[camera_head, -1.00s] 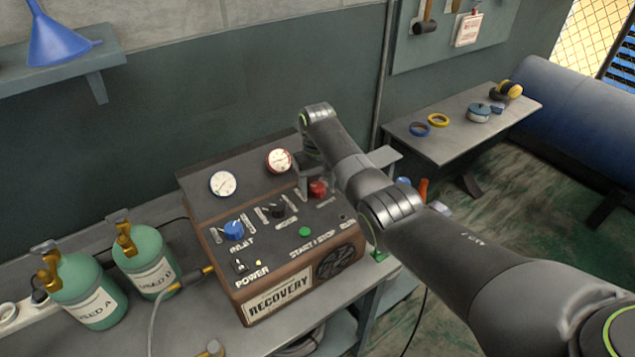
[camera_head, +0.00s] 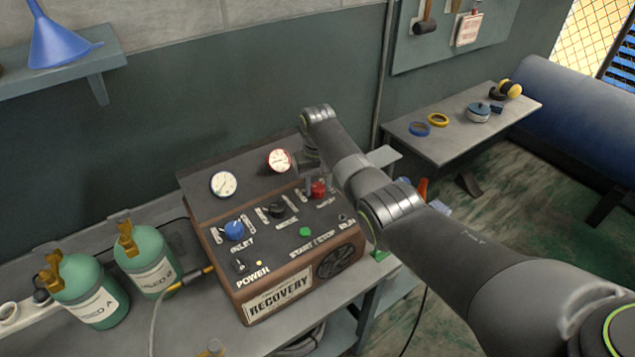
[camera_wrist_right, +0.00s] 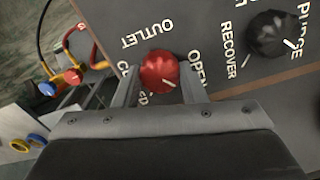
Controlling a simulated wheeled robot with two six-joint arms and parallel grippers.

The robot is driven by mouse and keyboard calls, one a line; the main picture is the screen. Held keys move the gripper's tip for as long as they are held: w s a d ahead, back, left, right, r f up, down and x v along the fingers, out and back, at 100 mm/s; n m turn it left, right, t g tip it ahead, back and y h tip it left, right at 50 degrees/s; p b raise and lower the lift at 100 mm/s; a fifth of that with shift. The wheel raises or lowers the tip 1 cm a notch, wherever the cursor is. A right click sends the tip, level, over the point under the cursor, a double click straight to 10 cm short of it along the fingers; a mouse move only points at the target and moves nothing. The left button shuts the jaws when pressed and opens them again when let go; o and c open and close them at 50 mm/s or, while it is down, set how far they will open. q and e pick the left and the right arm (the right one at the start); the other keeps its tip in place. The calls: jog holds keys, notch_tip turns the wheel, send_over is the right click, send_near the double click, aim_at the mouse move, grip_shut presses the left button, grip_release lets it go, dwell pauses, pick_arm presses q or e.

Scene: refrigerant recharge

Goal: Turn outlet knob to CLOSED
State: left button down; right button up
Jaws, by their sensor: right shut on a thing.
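The red outlet knob (camera_head: 318,188) sits on the sloped panel of the recovery machine (camera_head: 277,297). In the right wrist view the red knob (camera_wrist_right: 159,70) is between the two fingers of my right gripper (camera_wrist_right: 158,90), which is shut on it. The knob's white pointer line slants toward the lower side, between the partly hidden CLOSED label (camera_wrist_right: 124,70) and the OPEN label (camera_wrist_right: 196,70). In the head view my right arm reaches over the machine from the right. My left gripper is not in view.
A black mode knob (camera_wrist_right: 272,34) with RECOVER and PURGE labels is beside the red knob. A blue inlet knob (camera_head: 234,230) and two gauges are on the same machine. Green cylinders (camera_head: 86,291) stand at left. A side table (camera_head: 455,136) stands at back right.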

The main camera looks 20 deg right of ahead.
jog(key=m+p, duration=0.2)
jog(key=m, duration=0.1)
jog(key=shift+r, duration=0.2)
jog(key=m+p, duration=0.1)
jog(key=m, duration=0.3)
jog(key=shift+m+p, duration=0.35)
jog(key=shift+m, duration=0.05)
jog(key=m+p, duration=0.1)
jog(key=m, duration=0.3)
jog(key=shift+m, duration=0.3)
jog(key=shift+f+m+p, duration=0.1)
jog(key=shift+m+p, duration=0.2)
jog(key=shift+m, duration=1.9)
jog(key=o, duration=1)
